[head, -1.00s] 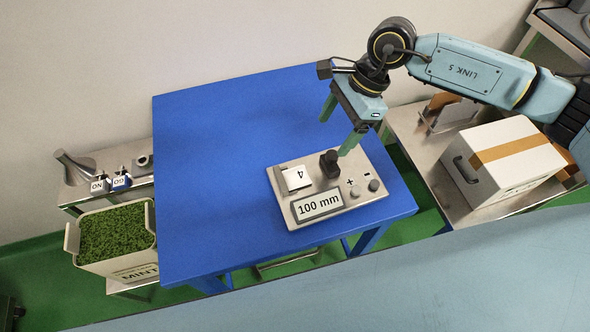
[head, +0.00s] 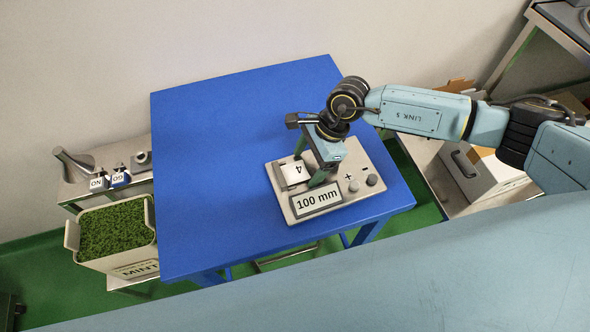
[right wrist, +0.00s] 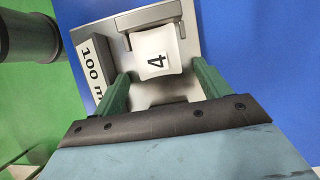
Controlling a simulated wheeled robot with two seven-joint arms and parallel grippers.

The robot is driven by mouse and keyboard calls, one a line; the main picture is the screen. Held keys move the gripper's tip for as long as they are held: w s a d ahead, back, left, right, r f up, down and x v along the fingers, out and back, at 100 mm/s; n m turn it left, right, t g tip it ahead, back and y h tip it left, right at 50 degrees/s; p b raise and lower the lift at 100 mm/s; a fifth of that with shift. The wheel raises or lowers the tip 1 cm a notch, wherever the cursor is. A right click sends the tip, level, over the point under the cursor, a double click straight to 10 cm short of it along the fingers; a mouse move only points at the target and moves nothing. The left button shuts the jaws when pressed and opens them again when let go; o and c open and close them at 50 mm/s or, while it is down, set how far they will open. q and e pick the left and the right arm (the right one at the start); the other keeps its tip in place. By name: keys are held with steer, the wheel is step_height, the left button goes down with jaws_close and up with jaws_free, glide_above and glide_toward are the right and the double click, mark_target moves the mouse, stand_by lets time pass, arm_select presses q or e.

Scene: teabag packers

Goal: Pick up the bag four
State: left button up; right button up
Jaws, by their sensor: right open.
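Bag four (head: 295,171) is a small white packet with a black 4. It lies in a holder on the grey measuring device (head: 357,197), whose display reads 100 mm. The right wrist view also shows the bag (right wrist: 156,54), with the holder's dark edges around it. My right gripper (head: 309,170) is open, with its green fingers over the device close to the bag. In the right wrist view the fingers (right wrist: 160,80) are spread to either side of the bag's near end, and nothing is between them. My left gripper is not in view.
The device sits on a blue table (head: 210,160) with free room to its left. At the left stand a tub of green mint (head: 115,230) and a small shelf with ON and GO buttons (head: 119,177).

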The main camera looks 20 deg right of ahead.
steer(key=c, duration=1.1)
steer(key=shift+c, duration=0.5)
